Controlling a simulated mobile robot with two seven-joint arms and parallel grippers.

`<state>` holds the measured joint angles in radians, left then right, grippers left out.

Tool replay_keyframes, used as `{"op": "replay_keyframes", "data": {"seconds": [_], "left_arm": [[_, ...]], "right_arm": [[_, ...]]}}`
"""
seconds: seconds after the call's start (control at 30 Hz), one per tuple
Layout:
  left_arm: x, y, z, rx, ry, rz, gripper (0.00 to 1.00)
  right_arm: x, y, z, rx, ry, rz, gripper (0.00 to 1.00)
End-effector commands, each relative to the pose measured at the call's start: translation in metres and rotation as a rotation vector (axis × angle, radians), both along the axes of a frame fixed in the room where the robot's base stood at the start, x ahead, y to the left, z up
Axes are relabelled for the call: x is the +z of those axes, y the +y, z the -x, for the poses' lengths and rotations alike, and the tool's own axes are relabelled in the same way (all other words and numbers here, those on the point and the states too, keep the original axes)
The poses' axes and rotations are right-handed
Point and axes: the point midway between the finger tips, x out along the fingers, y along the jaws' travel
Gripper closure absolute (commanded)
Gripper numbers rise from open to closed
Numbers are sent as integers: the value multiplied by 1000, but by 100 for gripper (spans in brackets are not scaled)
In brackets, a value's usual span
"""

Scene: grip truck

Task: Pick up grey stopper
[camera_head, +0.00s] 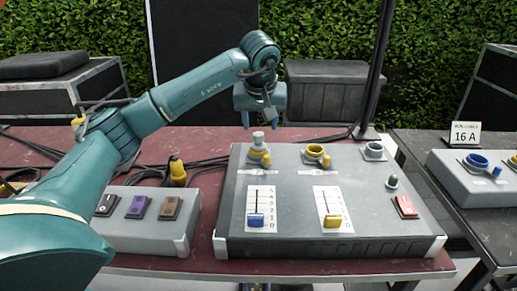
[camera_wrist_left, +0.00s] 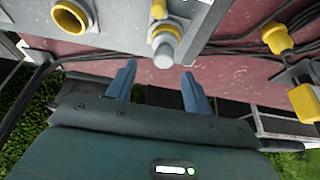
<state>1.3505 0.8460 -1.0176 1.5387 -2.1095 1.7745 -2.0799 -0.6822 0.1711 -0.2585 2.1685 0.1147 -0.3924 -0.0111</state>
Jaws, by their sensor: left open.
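The grey stopper (camera_head: 258,138) stands upright at the back left of the grey control box (camera_head: 290,215), at a yellow-ringed socket (camera_head: 259,158). In the left wrist view the stopper (camera_wrist_left: 164,56) lies just beyond the fingertips, about midway between them. My left gripper (camera_head: 260,120) is open and points down, slightly above and behind the stopper. Its two blue fingers also show in the left wrist view (camera_wrist_left: 159,70), apart and empty. I cannot see any contact with the stopper. My right gripper is not in view.
An empty yellow-ringed socket (camera_head: 316,152) and a grey socket (camera_head: 374,151) are on the same box. A yellow plug (camera_head: 178,172) and black cables (camera_head: 215,149) lie on the red table left of it. A switch box (camera_head: 150,235) stands at front left.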

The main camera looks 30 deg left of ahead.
Motion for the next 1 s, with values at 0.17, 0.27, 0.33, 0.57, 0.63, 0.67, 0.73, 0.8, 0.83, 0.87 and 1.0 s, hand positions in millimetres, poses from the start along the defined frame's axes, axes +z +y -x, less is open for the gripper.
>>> {"op": "replay_keyframes", "data": {"seconds": [0.17, 0.27, 0.33, 0.57, 0.63, 0.67, 0.73, 0.8, 0.83, 0.87, 1.0], "left_arm": [[-23, 8, -3, 3, 4, 1, 49], [-37, 11, -7, 2, 3, 3, 49], [-44, 13, -10, 1, 3, 1, 49], [-48, 13, -12, 0, 0, 2, 49], [-48, 13, -12, 0, 0, 2, 49], [-48, 13, -12, 0, 0, 2, 50], [-48, 13, -12, 0, 0, 2, 56], [-48, 13, -12, 0, 0, 2, 62], [-48, 13, -12, 0, 0, 2, 64], [-48, 13, -12, 0, 0, 2, 67], [-48, 13, -12, 0, 0, 2, 78]], "right_arm": [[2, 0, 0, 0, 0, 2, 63], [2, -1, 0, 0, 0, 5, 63], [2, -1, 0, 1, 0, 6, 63], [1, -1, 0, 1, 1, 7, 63], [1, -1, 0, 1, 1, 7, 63], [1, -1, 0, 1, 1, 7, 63], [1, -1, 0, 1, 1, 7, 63], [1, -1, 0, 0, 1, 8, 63], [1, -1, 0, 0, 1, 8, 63], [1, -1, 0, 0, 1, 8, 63], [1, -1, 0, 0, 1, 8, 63]]}}
